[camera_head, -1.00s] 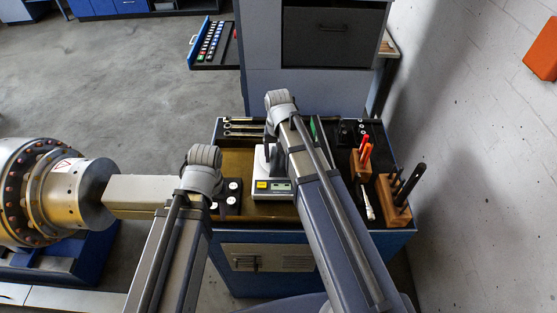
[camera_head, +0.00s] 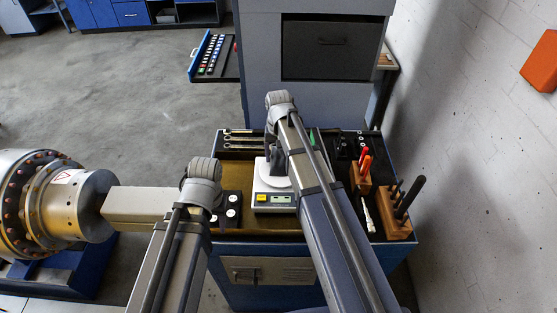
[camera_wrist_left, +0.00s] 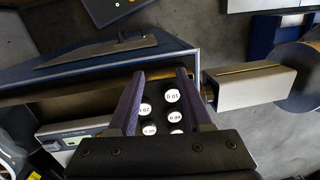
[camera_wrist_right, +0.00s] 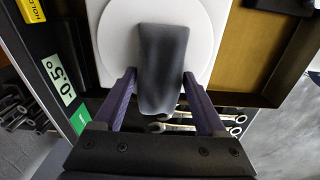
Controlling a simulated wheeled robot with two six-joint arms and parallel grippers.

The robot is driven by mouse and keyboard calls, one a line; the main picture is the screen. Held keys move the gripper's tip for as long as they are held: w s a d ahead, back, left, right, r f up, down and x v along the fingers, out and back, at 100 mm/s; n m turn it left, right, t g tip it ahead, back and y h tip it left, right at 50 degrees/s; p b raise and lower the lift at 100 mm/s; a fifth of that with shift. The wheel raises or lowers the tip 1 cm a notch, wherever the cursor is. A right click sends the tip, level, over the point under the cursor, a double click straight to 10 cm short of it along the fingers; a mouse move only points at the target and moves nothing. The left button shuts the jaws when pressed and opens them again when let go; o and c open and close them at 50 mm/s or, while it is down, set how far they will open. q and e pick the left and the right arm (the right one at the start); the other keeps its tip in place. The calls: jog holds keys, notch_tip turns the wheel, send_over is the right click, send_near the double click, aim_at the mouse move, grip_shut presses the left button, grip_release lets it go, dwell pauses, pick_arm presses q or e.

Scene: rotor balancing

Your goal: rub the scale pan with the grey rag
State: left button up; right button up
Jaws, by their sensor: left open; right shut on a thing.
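The white scale (camera_head: 274,199) stands on the trolley top, with its round white pan (camera_head: 261,172) at the back. My right gripper (camera_wrist_right: 163,105) is shut on the dark grey rag (camera_wrist_right: 163,65), which hangs over the pan. In the right wrist view the rag covers the middle of the pan (camera_wrist_right: 117,45); I cannot tell if it touches. In the head view the rag (camera_head: 279,168) shows below my right wrist. My left gripper (camera_wrist_left: 159,75) is open and empty above a black holder of white-topped weights (camera_wrist_left: 172,96), left of the scale.
Wrenches (camera_head: 240,140) lie in the trolley's back tray. Wooden blocks with red-handled (camera_head: 365,162) and black-handled tools (camera_head: 408,196) and a brush (camera_head: 367,213) stand right. A large metal rotor machine (camera_head: 55,200) is at left. A tall grey cabinet (camera_head: 262,60) stands behind.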

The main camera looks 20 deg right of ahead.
notch_tip(320, 180, up, 6)
jog(key=p, duration=0.6)
dwell(0.4)
notch_tip(320, 180, up, 3)
jog(key=p, duration=0.3)
jog(key=shift+r, duration=0.1)
dwell(0.6)
